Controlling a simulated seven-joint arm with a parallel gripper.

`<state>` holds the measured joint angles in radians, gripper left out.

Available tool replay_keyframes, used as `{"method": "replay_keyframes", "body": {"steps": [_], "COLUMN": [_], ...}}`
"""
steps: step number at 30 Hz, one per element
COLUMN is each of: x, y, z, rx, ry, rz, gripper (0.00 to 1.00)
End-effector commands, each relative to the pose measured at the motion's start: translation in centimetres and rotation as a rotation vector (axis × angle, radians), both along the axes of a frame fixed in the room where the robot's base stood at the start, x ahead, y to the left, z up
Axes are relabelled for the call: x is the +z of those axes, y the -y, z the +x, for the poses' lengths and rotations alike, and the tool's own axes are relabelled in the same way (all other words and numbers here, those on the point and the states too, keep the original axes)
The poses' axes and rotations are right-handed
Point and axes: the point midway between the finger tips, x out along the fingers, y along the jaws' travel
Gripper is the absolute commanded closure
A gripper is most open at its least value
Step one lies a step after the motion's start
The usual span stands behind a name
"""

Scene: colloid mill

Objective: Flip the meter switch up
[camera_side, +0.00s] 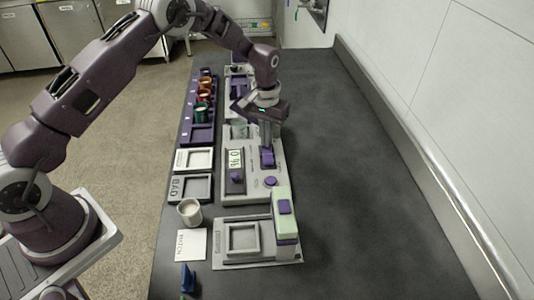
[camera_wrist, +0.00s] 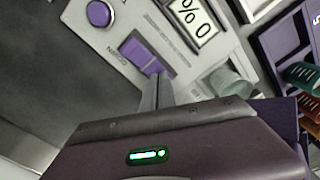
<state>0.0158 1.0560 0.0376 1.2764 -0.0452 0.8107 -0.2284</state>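The meter is a light grey unit with a small display (camera_side: 235,159), a purple knob (camera_side: 236,178) and a round purple button (camera_side: 270,181). Its purple rocker switch (camera_side: 267,158) sits on the right part of the panel and also shows in the wrist view (camera_wrist: 138,47). My gripper (camera_side: 267,146) points down right at the switch. The fingers hide part of the switch.
A scale with a square pan (camera_side: 242,238) and green-topped block (camera_side: 284,214) stands in front. Two trays (camera_side: 195,159) (camera_side: 191,188), a white cup (camera_side: 189,211) and a purple rack (camera_side: 201,133) with coloured jars line the left. The bench's right side is clear.

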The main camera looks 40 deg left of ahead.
Motion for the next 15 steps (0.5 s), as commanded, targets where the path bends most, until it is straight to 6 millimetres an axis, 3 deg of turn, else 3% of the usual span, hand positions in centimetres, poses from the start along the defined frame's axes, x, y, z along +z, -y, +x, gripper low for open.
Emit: {"method": "replay_keyframes", "body": {"steps": [15], "x": [-0.24], "y": [0.02], "z": [0.03], "rx": [0.000], "ry": [0.000], "rz": [0.000], "gripper": [1.00]}}
